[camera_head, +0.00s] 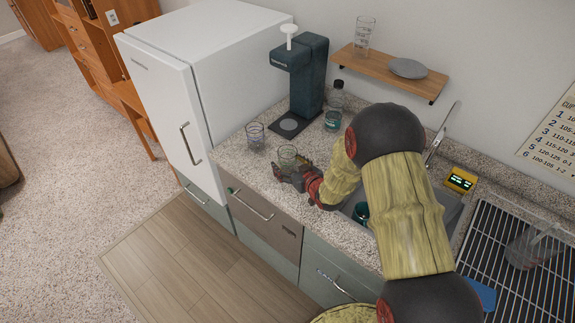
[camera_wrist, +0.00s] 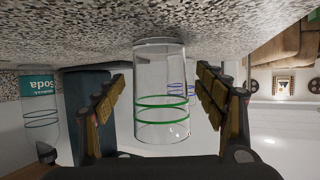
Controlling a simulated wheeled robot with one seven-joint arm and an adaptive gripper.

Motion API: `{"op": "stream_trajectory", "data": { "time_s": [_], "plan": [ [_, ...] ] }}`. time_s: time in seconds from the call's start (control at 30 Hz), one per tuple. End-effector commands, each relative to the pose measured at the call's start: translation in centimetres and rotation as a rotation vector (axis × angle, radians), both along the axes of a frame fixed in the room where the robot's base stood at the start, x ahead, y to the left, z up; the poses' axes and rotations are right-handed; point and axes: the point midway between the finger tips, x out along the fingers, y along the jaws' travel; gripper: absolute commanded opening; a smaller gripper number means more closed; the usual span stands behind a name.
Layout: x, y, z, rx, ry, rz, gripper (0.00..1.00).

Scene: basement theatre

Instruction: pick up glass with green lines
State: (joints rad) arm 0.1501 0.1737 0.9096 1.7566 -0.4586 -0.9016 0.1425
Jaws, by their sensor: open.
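The glass with green lines (camera_wrist: 160,95) is clear, with two green rings around it. In the wrist view, which shows the scene upside down, it stands on the speckled counter between my two open fingers. No contact with either finger is clear. My gripper (camera_wrist: 160,110) is open around it. In the head view my gripper (camera_head: 289,172) is low over the counter, at the glass (camera_head: 288,155), whose lower part is partly hidden by the fingers.
Another glass (camera_head: 255,133), with blue lines in the wrist view (camera_wrist: 175,90), stands nearby. A white fridge (camera_head: 170,90) is left; a sink is right, partly behind my arm.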

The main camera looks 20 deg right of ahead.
Motion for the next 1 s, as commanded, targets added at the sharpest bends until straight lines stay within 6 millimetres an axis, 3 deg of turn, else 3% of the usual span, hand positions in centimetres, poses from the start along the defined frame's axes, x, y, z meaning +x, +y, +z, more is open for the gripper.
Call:
{"op": "stream_trajectory", "data": {
  "time_s": [0.33,1.0],
  "plan": [
    [0.8,0.19,-0.26,0.0,-0.001,0.0,0.71],
    [0.77,0.19,-0.25,0.0,0.0,0.0,0.33]
  ]
}}
